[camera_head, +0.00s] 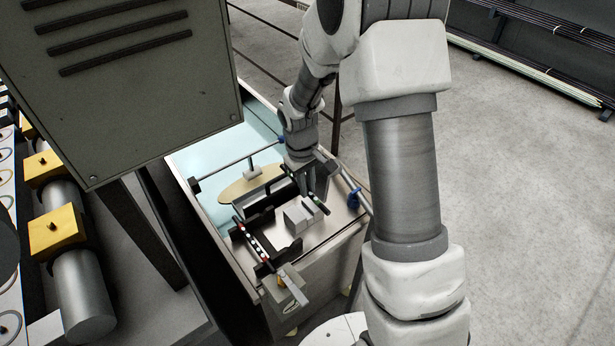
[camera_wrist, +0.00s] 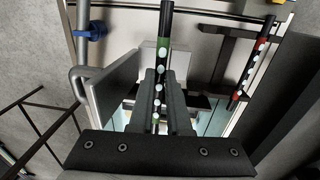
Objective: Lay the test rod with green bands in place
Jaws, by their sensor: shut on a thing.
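The test rod with green bands (camera_head: 317,203) is thin and black with white dots. My gripper (camera_head: 312,192) is shut on it, above the bench top. In the wrist view the green-banded rod (camera_wrist: 163,50) runs lengthwise up the middle, between the fingers of my gripper (camera_wrist: 165,90). Another black rod, with red bands and white dots (camera_head: 252,241), lies across dark supports to the left; this red-banded rod also shows at the right in the wrist view (camera_wrist: 253,65). The gripper fingers partly hide the green-banded rod.
Grey blocks (camera_head: 298,217) stand on the bench beneath the held rod. A metal bar with a blue clamp (camera_head: 353,198) runs along the bench's right side. A large grey cabinet (camera_head: 130,80) overhangs at the left. Open floor (camera_head: 530,200) lies to the right.

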